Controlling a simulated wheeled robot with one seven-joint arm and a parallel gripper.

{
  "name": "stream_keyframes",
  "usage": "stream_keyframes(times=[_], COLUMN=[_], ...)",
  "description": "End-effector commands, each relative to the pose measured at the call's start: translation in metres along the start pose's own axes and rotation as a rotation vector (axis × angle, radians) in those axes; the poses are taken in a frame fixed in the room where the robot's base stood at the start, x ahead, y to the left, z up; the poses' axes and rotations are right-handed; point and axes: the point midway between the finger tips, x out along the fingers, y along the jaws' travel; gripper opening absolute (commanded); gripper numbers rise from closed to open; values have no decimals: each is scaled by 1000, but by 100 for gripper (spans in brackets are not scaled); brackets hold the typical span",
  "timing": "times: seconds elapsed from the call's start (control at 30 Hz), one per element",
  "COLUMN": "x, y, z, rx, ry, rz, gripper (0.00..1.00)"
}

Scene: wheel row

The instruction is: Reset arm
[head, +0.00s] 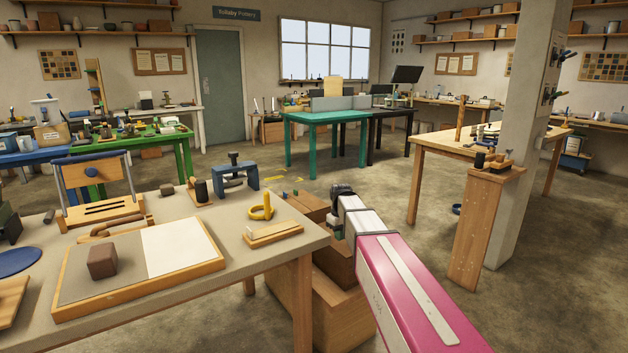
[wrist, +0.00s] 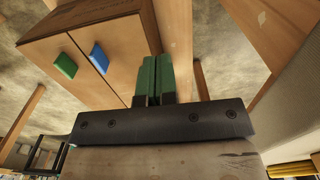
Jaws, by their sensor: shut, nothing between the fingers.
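My arm, magenta and white, reaches from the bottom right of the head view past the right end of the near workbench. A wooden cabinet (wrist: 100,40) with a green handle (wrist: 65,65) and a blue handle (wrist: 100,57) shows just beyond and left of the fingers.
The near workbench (head: 285,232) holds a board with a brown block (head: 102,262), a blue clamp (head: 234,176) and a yellow ring tool (head: 262,208). Wooden boxes (head: 330,308) stand beside it. A wooden pedestal (head: 480,225) and pillar stand right. Open floor lies beyond.

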Motion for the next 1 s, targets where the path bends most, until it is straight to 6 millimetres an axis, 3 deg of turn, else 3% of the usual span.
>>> stream_keyframes(times=[0.27,0.47,0.67,0.8,0.9,1.0], x=[24,48,79,104,116,124], y=[-6,-13,-26,-43,-53,-59], z=[38,78,137,195,229,249], rx=[75,161,286,414,495,550], ry=[-1,-1,-1,0,1,3], rz=[0,0,0,0,0,1], gripper=[0,0,0,0,0,0])
